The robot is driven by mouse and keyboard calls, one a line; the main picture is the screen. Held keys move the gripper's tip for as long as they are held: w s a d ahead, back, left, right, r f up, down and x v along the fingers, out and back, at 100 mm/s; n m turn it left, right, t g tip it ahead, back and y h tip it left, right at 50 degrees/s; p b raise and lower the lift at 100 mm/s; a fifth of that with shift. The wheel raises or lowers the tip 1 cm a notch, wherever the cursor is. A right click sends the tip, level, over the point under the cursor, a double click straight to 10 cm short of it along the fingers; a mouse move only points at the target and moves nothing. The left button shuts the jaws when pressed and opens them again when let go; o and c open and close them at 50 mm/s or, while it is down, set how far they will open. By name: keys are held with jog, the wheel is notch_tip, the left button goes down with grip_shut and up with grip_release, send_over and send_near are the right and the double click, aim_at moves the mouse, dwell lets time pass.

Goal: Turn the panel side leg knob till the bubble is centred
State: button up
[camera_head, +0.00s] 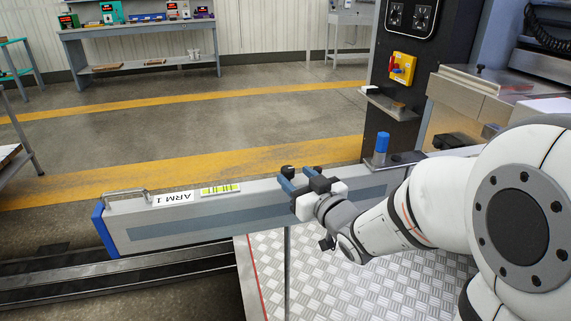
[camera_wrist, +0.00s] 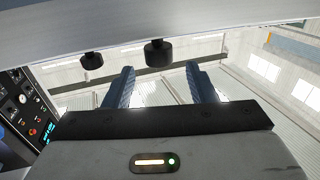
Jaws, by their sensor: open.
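The long grey beam marked ARM 1 (camera_head: 250,222) crosses the head view and shows at the top of the wrist view (camera_wrist: 150,25). A yellow-green level vial (camera_head: 220,189) lies on its top; its bubble is too small to place. Two black knobs show beside the beam in the wrist view: a larger one (camera_wrist: 158,52) and a smaller one (camera_wrist: 92,61) to its left. My gripper (camera_head: 300,178) is open and empty at the beam. In the wrist view its blue fingers (camera_wrist: 160,72) flank the larger knob's line, with that knob just beyond their tips. I cannot tell which knob is panel side.
A dark control panel (camera_head: 380,110) with a yellow-backed red switch (camera_head: 402,68) stands behind right. A blue-capped post (camera_head: 382,145) stands near the beam's right end. A handle (camera_head: 125,193) sits at its left end. Chequered metal plate (camera_head: 335,275) lies below.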

aim_at(291, 172)
jog(key=shift+b+x, duration=0.45)
jog(key=shift+x, duration=1.9)
